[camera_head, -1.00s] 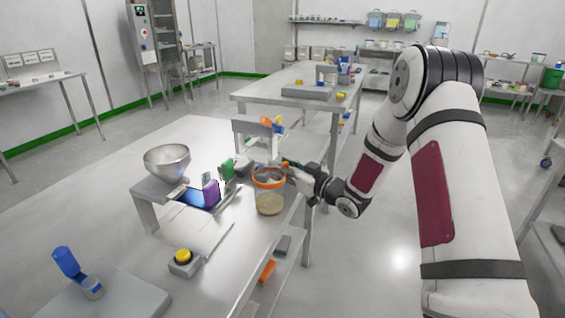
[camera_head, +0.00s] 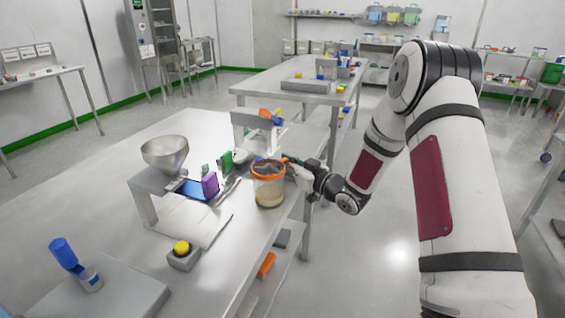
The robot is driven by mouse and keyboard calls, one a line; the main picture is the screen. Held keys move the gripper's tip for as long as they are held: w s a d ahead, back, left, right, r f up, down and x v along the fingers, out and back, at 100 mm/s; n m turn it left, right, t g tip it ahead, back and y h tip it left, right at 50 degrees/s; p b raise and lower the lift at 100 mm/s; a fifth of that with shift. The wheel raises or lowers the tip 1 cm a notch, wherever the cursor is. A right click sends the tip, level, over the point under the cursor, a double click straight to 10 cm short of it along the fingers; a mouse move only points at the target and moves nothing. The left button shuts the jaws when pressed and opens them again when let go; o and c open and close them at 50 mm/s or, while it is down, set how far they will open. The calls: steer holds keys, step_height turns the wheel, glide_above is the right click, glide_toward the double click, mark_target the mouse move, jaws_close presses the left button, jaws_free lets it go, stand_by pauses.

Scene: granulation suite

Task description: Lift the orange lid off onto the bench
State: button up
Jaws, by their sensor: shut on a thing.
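A clear jar (camera_head: 269,194) with pale granular contents stands near the right edge of the steel bench (camera_head: 228,240). The orange lid (camera_head: 267,177) shows as an orange band at the jar's top, with a greyish-brown middle. My gripper (camera_head: 288,166) reaches in from the right at lid height and is shut on the orange lid at its far right rim. The fingertips are small and partly hidden behind the lid. I cannot tell whether there is a gap between lid and jar.
A yellow button box (camera_head: 183,256) and a blue-capped bottle (camera_head: 75,262) are nearer.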

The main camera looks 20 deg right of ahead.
steer(key=shift+f, duration=0.2)
steer(key=o, duration=1.1)
steer(key=shift+o, duration=0.2)
steer(key=shift+s+d, duration=0.1)
